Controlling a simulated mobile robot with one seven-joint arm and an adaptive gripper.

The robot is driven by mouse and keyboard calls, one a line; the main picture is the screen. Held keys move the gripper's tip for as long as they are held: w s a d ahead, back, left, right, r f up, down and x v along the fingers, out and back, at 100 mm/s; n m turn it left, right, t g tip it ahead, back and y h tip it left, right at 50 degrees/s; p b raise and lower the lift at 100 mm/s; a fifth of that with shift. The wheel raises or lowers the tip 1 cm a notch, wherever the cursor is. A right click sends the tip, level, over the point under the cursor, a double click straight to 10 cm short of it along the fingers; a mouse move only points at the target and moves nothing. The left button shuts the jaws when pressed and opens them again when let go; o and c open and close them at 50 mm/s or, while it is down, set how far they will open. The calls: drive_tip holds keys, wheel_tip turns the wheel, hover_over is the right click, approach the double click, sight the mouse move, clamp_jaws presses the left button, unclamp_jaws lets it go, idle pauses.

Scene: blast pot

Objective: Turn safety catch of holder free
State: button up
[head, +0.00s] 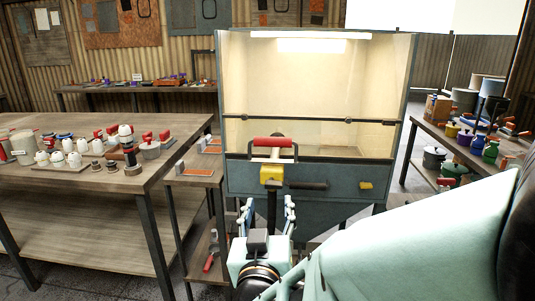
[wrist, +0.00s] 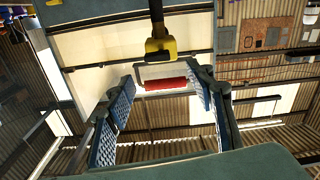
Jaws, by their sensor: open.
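A holder with a red grip bar (head: 273,141) in a dark frame stands at the front of the blue-grey cabinet. A yellow block (head: 271,174) sits just below the grip; I cannot tell for sure which part is the safety catch. In the wrist view the yellow block (wrist: 160,48) hangs at the end of a dark bar, with the red grip (wrist: 166,84) beyond, seen between my fingers. My gripper (head: 267,210) is open and empty, below and in front of the yellow block, apart from it. In the wrist view both blue-padded fingers of my gripper (wrist: 163,104) are spread.
The lit cabinet (head: 318,90) has a dark handle (head: 308,185) and a small yellow piece (head: 366,185) on its front. A wooden table (head: 60,190) with white and red-topped items stands left, a small side table (head: 196,176) beside the cabinet. A bench (head: 460,155) with pots stands right.

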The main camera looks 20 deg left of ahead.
sight(273, 188)
drive_tip(key=x, duration=0.8)
drive_tip(key=shift+w+d+f, duration=0.15)
drive_tip(key=shift+d+f, duration=0.05)
drive_tip(key=shift+d, duration=0.05)
drive_tip(key=shift+c, duration=0.3)
drive_tip(key=c, duration=1.1)
